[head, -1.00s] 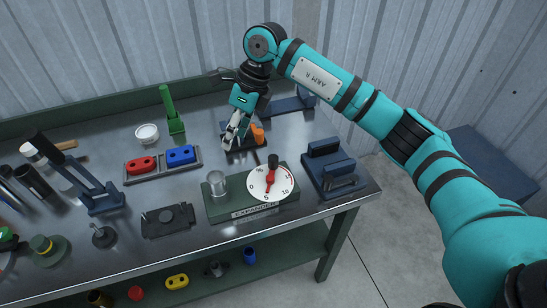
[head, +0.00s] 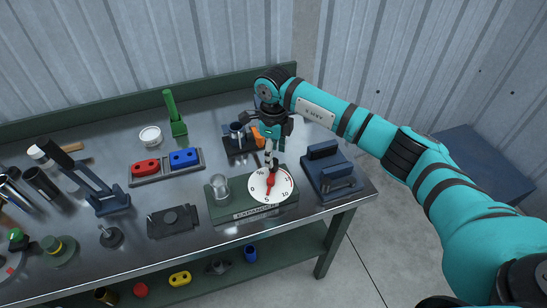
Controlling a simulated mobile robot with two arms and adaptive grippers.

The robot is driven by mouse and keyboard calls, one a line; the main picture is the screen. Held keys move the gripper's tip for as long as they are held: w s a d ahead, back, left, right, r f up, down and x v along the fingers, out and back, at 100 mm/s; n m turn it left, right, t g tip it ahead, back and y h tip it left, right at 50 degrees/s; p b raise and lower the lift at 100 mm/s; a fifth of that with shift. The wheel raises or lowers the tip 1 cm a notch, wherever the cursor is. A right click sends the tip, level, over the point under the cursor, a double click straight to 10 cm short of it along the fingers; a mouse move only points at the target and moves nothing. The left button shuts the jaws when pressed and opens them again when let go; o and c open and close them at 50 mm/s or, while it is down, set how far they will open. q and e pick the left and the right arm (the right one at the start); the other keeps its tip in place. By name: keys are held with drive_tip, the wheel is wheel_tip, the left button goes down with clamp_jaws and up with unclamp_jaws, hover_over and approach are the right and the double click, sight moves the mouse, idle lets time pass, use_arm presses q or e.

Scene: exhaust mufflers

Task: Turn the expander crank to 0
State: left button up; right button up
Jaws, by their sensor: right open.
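The expander (head: 238,206) is a dark green block with a label on its front, near the right end of the bench. A metal cylinder (head: 220,186) stands on its left part. On its right part is a white round dial (head: 283,187) with numbers and a red crank (head: 269,181). The crank's red pointer points down and a little left, near the 5. My right gripper (head: 271,163) is open, pointing down at the top of the crank's knob. The fingers hide the knob, and I cannot tell whether they touch it. My left gripper is not in view.
A dark blue fixture (head: 330,172) stands right of the expander, near the bench end. Behind my gripper is a black tray (head: 237,149) with an orange part. A tray with a red block (head: 145,167) and a blue block (head: 184,157) lies to the left.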

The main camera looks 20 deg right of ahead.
sight(277, 161)
drive_tip(key=shift+f+p, duration=0.35)
drive_tip(key=shift+f, duration=1.85)
drive_tip(key=shift+c, duration=0.3)
clamp_jaws()
drive_tip(key=shift+d+m, duration=0.1)
drive_tip(key=shift+m, duration=0.2)
drive_tip(key=shift+s+d+m+b, duration=0.2)
drive_tip(key=shift+d+m+b, duration=0.15)
drive_tip(key=shift+m, duration=0.55)
drive_tip(key=m, duration=0.1)
drive_tip(key=s+m, duration=0.1)
drive_tip(key=m, duration=0.1)
drive_tip(key=shift+d+m+b, duration=0.3)
drive_tip(key=shift+d+b, duration=0.1)
drive_tip(key=m, duration=0.2)
drive_tip(key=s+m, duration=0.2)
drive_tip(key=m, duration=0.1)
drive_tip(key=shift+d+r+m, duration=0.1)
drive_tip(key=shift+d+m, duration=0.15)
drive_tip(key=shift+m, duration=0.05)
drive_tip(key=shift+b, duration=0.3)
